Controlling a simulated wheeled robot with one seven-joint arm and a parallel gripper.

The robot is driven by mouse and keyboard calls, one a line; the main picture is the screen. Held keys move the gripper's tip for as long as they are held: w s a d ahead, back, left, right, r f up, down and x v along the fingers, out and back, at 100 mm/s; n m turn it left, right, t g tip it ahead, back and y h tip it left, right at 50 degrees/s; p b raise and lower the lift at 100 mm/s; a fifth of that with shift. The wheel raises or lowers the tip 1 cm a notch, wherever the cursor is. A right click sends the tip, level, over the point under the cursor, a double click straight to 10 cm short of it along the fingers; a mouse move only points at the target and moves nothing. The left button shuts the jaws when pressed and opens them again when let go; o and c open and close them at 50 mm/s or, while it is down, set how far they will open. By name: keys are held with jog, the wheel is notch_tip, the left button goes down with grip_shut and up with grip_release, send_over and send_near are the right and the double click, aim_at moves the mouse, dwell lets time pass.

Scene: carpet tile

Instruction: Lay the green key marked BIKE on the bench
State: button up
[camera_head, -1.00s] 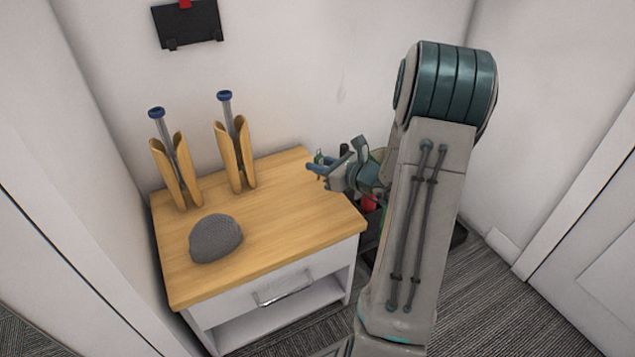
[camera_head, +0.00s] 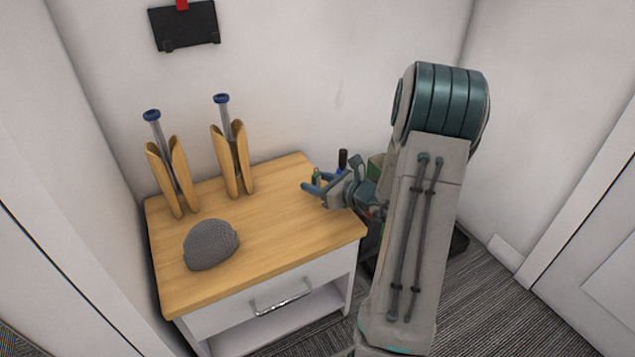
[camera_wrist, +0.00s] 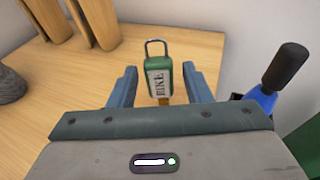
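The green key marked BIKE (camera_wrist: 158,76) shows in the wrist view between the two blue-grey fingers of my gripper (camera_wrist: 160,84). Its wire loop is at the top, its pale label faces the camera, and a bit of brass shows below. Narrow gaps seem to show on both sides of it, so I cannot tell whether the fingers touch it. In the head view my gripper (camera_head: 316,190) is over the right part of the wooden bench (camera_head: 270,235), with a small green piece upright at its fingers. Whether the key touches the bench top is unclear.
A grey knitted hat (camera_head: 211,245) sits at the bench's front left. Two wooden holders (camera_head: 172,180) (camera_head: 233,160) with blue-capped rods stand at the back. A dark bin (camera_head: 458,243) is on the floor at right. The bench middle is clear.

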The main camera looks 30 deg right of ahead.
jog(key=shift+r, duration=0.25)
jog(key=p+v, duration=0.4)
jog(key=v, duration=0.6)
jog(key=shift+s+d+r, duration=0.1)
jog(key=shift+s+d, duration=0.15)
jog(key=shift+s+d+r, duration=0.1)
jog(key=shift+s, duration=0.25)
jog(key=shift+s+r, duration=0.1)
jog(key=shift+s, duration=0.1)
jog(key=s+a+r+n+g+y, duration=0.25)
jog(key=a+n+g, duration=0.25)
jog(key=a+n, duration=0.3)
jog(key=s+a+r+n+g+y, duration=0.1)
jog(key=s+a+n+g, duration=0.2)
jog(key=a+n+g, duration=0.5)
jog(key=s+a+r+n+h, duration=0.2)
jog(key=s+n+h, duration=0.2)
jog(key=n, duration=0.3)
jog(key=s+a+r+n+h, duration=0.1)
jog(key=s+a+n+h, duration=0.2)
jog(key=s+n+h, duration=0.2)
jog(key=n, duration=0.3)
jog(key=shift+s+r+h, duration=0.15)
jog(key=shift+r+h, duration=0.2)
jog(key=shift+r, duration=0.05)
